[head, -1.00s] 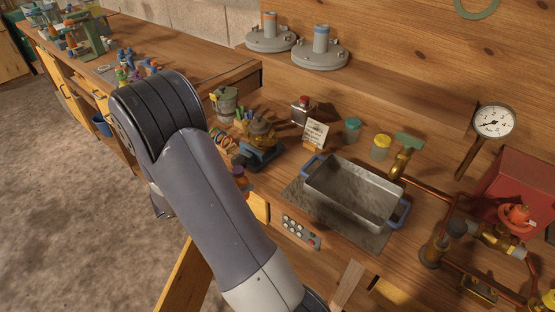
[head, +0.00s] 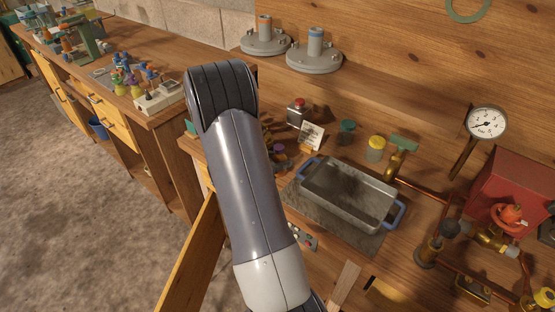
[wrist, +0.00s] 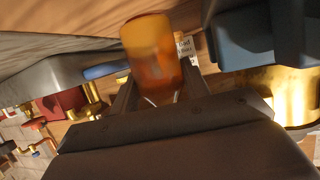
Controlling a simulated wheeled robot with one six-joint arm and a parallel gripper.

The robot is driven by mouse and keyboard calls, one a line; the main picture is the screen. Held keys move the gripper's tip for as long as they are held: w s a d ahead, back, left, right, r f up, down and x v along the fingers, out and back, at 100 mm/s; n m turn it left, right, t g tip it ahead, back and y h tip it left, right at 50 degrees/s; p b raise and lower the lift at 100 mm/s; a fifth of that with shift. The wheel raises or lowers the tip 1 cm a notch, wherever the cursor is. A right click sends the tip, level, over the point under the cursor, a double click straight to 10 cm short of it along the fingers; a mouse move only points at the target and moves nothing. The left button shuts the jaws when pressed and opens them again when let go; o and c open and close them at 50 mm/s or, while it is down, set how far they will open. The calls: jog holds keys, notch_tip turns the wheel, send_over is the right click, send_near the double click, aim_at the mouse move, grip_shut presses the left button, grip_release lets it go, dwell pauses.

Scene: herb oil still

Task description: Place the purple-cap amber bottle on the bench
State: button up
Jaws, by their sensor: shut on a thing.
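The amber bottle (wrist: 150,50) is between the fingers of my gripper (wrist: 158,88) in the wrist view, and the gripper is shut on it. Its purple cap is not clear in that view. In the head view my own arm hides the gripper. A small purple and amber patch (head: 278,150) shows just right of the arm and may be this bottle's top. The wooden bench (head: 425,167) runs along the wall. I cannot tell whether the bottle touches it.
A metal tray (head: 304,186) with blue handles sits right of my arm. A note card (head: 311,135), a red-capped bottle (head: 298,112), a green-lidded jar (head: 346,133) and a yellow-lidded jar (head: 376,149) stand behind it. Copper pipes and a red box (head: 510,187) are at right.

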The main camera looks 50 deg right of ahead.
jog(key=shift+a+f, duration=0.1)
jog(key=shift+a, duration=0.05)
jog(key=shift+f, duration=0.15)
jog(key=o, duration=0.7)
jog(key=shift+o, duration=0.2)
jog(key=shift+w+a+r, duration=0.1)
jog(key=shift+a+r, duration=0.15)
jog(key=shift+r, duration=0.05)
jog(key=s+v, duration=0.1)
jog(key=v, duration=1)
jog(key=shift+w+a+r+b, duration=0.15)
jog(key=shift+w+a+b, duration=0.15)
jog(key=shift+w, duration=0.15)
